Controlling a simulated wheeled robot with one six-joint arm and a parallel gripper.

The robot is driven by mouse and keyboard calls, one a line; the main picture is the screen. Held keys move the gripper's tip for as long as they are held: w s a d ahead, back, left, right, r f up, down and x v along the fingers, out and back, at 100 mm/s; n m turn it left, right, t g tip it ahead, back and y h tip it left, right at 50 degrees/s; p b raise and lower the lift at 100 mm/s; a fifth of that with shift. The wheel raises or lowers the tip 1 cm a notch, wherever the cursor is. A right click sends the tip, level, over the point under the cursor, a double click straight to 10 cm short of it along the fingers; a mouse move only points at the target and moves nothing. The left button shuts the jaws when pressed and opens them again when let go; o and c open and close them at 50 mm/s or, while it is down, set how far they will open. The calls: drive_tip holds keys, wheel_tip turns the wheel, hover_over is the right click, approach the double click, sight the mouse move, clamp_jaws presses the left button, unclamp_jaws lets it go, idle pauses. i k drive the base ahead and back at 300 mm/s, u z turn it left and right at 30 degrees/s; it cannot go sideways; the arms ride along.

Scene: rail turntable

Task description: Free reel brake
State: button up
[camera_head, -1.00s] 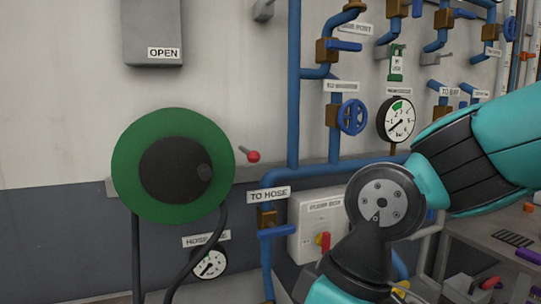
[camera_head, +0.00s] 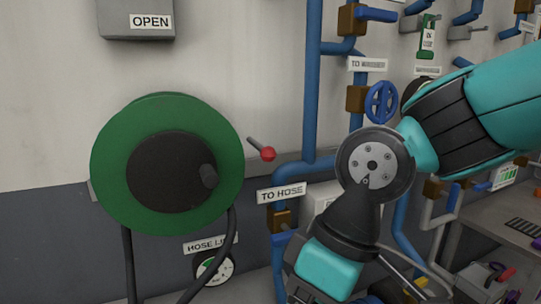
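The hose reel (camera_head: 113,185) is a green disc with a black hub, mounted on the wall at the left. A short lever with a red ball knob (camera_head: 268,154) sticks out of the wall just right of the reel, slanting down to the right. It looks like the reel brake, but no label on it can be read. My teal and black arm fills the right side. My gripper is not clearly visible; the arm's end runs out at the bottom of the picture.
Blue pipes (camera_head: 312,90) with valves run up the wall right of the lever. A "TO HOSE" valve (camera_head: 281,218) and a gauge (camera_head: 213,268) sit below. A grey box (camera_head: 135,22) labelled "OPEN" hangs above the reel. A bench (camera_head: 500,213) stands at the right.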

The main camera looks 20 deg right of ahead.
sight(268, 154)
drive_tip(key=z, duration=1.5)
drive_tip(key=k, duration=0.75)
drive_tip(key=u, duration=0.75)
